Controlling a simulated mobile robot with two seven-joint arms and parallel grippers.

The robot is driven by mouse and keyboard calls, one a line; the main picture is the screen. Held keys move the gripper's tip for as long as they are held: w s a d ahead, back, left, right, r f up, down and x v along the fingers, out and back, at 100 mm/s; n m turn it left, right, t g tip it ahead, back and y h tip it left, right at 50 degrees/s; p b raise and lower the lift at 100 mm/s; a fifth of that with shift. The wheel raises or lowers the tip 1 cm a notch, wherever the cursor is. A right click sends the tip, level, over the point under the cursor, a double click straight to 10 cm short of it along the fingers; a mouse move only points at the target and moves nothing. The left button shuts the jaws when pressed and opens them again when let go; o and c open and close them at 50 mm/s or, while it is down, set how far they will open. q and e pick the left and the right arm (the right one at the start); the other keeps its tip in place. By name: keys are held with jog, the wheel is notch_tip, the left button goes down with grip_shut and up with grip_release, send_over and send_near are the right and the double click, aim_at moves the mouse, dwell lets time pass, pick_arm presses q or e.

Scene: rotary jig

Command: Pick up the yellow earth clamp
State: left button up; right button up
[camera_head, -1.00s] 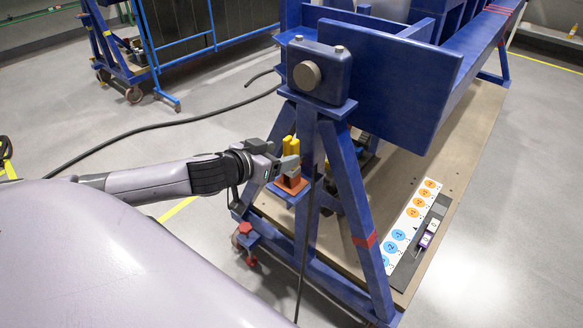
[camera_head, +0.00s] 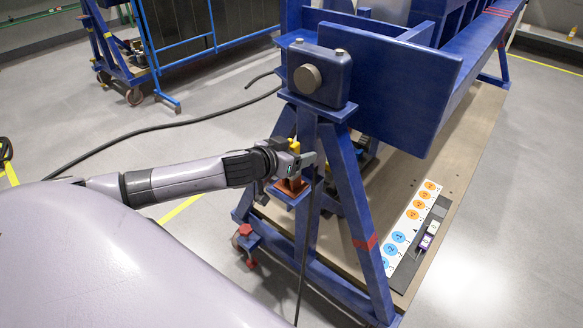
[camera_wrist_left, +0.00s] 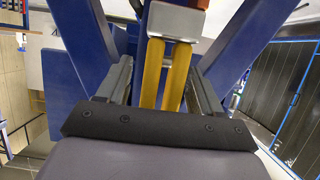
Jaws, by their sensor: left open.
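The yellow earth clamp (camera_head: 294,146) stands upright at the near leg of the blue jig, above an orange-red block (camera_head: 292,186). My left gripper (camera_head: 306,163) is at the clamp and partly covers it in the head view. In the left wrist view, the clamp's two yellow bars (camera_wrist_left: 152,72) lie between the open fingers of my left gripper (camera_wrist_left: 162,80). Gaps show between the bars and the fingers. A grey metal piece (camera_wrist_left: 176,20) crosses the far end of the bars. My right gripper is not in view.
The blue jig's slanted leg (camera_head: 357,215) stands right beside my gripper. A black cable (camera_head: 304,245) hangs down close to it. A board with numbered circles (camera_head: 408,230) lies on the brown base plate (camera_head: 455,180). The floor at left is mostly clear.

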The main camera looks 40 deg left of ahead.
pick_arm(q)
grip_shut()
jog(key=shift+r, duration=0.1)
jog(key=shift+r, duration=0.15)
